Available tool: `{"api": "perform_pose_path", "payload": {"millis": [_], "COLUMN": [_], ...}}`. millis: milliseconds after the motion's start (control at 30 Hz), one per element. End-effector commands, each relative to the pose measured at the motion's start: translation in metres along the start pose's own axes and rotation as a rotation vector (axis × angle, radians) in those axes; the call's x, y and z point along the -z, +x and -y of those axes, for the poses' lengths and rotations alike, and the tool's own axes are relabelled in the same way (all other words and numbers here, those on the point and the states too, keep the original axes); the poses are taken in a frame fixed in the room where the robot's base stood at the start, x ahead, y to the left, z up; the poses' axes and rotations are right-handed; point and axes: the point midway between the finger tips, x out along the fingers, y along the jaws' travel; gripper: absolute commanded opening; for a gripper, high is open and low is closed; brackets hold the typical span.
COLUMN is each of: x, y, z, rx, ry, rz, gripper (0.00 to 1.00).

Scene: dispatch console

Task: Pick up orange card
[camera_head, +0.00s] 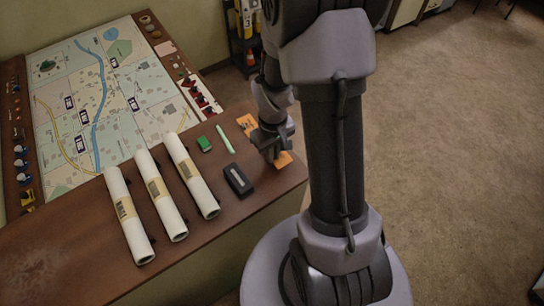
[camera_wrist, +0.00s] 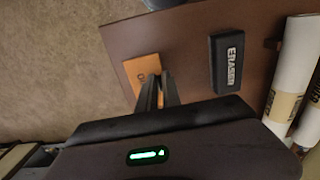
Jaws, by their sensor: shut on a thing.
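An orange card (camera_head: 284,160) shows at the right edge of the brown desk, partly hidden behind my gripper (camera_head: 274,153). In the wrist view the orange card (camera_wrist: 142,68) has a dark mark and lies by the desk edge. My gripper (camera_wrist: 158,78) has its two narrow fingers close together over the card's near part, shut on it. I cannot see any gap between the card and the desk. Another orange piece (camera_head: 247,123) shows farther back on the desk, just left of my arm.
A black eraser (camera_head: 238,180) lies left of the card. A green block (camera_head: 204,144), a pale green stick (camera_head: 225,139) and three white rolls (camera_head: 192,175) lie farther left. A large map (camera_head: 95,100) covers the back. Open floor (camera_head: 450,150) is to the right.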

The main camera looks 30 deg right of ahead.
Motion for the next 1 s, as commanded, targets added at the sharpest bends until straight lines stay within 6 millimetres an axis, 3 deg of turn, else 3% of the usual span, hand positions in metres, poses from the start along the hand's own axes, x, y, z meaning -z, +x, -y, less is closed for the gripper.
{"api": "perform_pose_path", "payload": {"millis": [300, 533, 800, 1000], "x": [-0.076, -0.101, -0.139, -0.151], "y": [0.001, 0.007, -0.006, -0.012], "z": [0.018, 0.024, 0.033, 0.035], "rx": [0.0, -0.002, -0.001, 0.0], "ry": [0.0, 0.002, 0.001, 0.005], "rz": [0.0, -0.005, -0.001, 0.002], "gripper": [0.0, 0.0, 0.0, 0.0]}}
